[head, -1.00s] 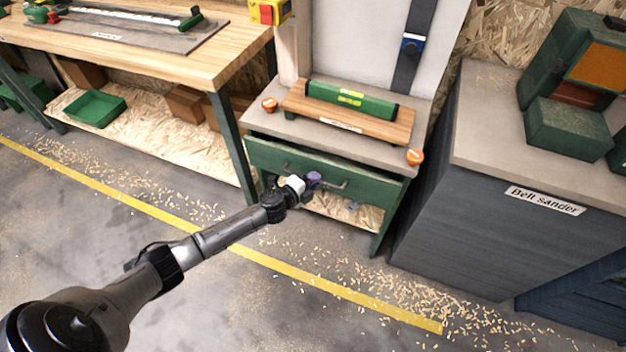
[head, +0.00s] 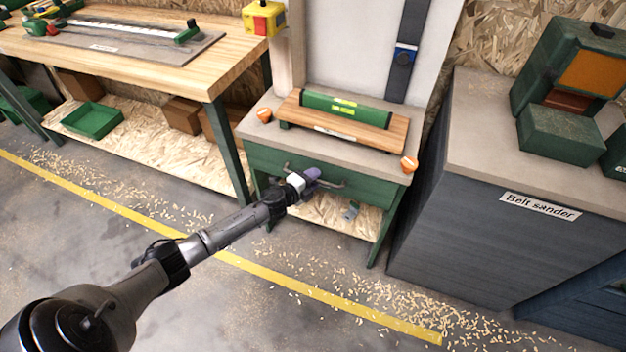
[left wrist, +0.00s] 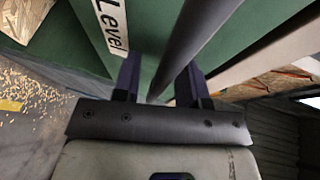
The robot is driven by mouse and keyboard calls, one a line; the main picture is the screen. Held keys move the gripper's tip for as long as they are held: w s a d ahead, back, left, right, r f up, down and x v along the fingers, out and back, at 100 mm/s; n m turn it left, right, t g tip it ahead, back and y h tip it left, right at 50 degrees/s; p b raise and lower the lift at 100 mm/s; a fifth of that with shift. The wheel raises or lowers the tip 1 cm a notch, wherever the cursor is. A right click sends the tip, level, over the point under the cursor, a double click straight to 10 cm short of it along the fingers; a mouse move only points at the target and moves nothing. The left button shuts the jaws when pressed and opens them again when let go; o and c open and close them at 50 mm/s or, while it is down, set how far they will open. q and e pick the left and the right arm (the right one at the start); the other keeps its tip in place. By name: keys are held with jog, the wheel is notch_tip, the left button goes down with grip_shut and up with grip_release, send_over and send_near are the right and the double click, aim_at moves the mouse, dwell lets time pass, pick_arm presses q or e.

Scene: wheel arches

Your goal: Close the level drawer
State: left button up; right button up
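The level drawer (head: 366,189) is the green drawer under the grey top of the small bench. Its front sits close under the top, with no clear gap visible. A grey bar handle (head: 333,184) runs along the front. My left gripper (head: 312,174) is at the handle. In the left wrist view its two dark fingers (left wrist: 160,84) stand apart, with the grey handle bar (left wrist: 186,45) passing between them. The "Level" label (left wrist: 108,25) on the green front shows beside the bar. Contact between fingers and bar is unclear. My right gripper is not in view.
A green spirit level (head: 346,106) rests on a wooden board on the bench top, between two orange knobs. The belt sander cabinet (head: 440,215) stands close on the right. A wooden workbench (head: 215,75) stands on the left. The floor in front is open, with scattered shavings.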

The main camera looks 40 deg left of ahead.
pick_arm(q)
jog(key=s+r+p, duration=0.2)
jog(key=s+p, duration=0.2)
jog(key=s, duration=0.9)
jog(key=shift+s+r, duration=0.3)
dwell(0.4)
